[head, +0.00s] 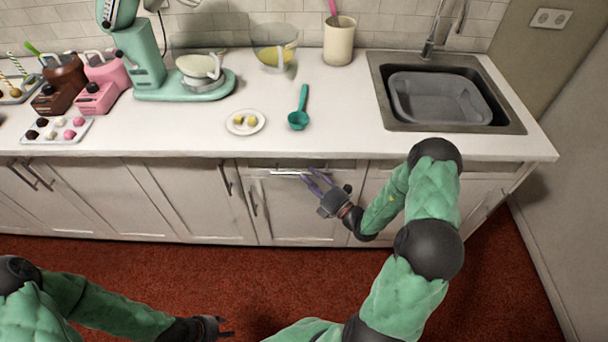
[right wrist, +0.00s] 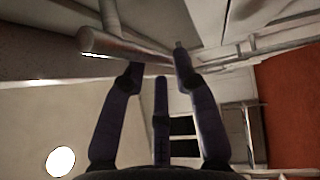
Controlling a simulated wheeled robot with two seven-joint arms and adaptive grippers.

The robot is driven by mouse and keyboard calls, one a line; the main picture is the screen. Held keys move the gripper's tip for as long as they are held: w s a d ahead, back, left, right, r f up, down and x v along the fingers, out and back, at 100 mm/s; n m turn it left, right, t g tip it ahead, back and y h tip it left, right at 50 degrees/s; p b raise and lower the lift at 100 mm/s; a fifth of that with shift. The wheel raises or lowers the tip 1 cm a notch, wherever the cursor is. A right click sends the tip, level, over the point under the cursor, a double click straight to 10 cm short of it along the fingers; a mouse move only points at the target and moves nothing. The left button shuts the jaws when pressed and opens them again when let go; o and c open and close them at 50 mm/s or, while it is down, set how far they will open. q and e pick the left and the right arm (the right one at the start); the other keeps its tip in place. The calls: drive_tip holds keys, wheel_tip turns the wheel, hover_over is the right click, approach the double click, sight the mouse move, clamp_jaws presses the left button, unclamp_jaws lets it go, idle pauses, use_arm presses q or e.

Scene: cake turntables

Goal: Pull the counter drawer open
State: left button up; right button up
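The counter drawer (head: 262,163) is a narrow front under the countertop, flush with the cabinets as far as I can see. Its pale bar handle (head: 288,173) also shows large in the right wrist view (right wrist: 115,44). My right gripper (head: 308,180) reaches the handle from the lower right. In the right wrist view its dark purple fingers (right wrist: 158,62) are spread, with tips close to the bar; whether they touch it I cannot tell. My left gripper (head: 225,328) is low in the head view, away from the counter, its finger opening unclear.
Cabinet doors (head: 205,195) with bar handles line the counter (head: 350,135). On top are a small plate (head: 240,130), a teal ladle (head: 299,118), a mint mixer (head: 145,60) and a sink (head: 388,118). Red floor (head: 200,265) in front is clear apart from my arms.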

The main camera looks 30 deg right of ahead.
drive_tip(key=shift+b+x, duration=0.3)
drive_tip(key=shift+x, duration=1.25)
clamp_jaws()
drive_tip(key=shift+s, duration=0.1)
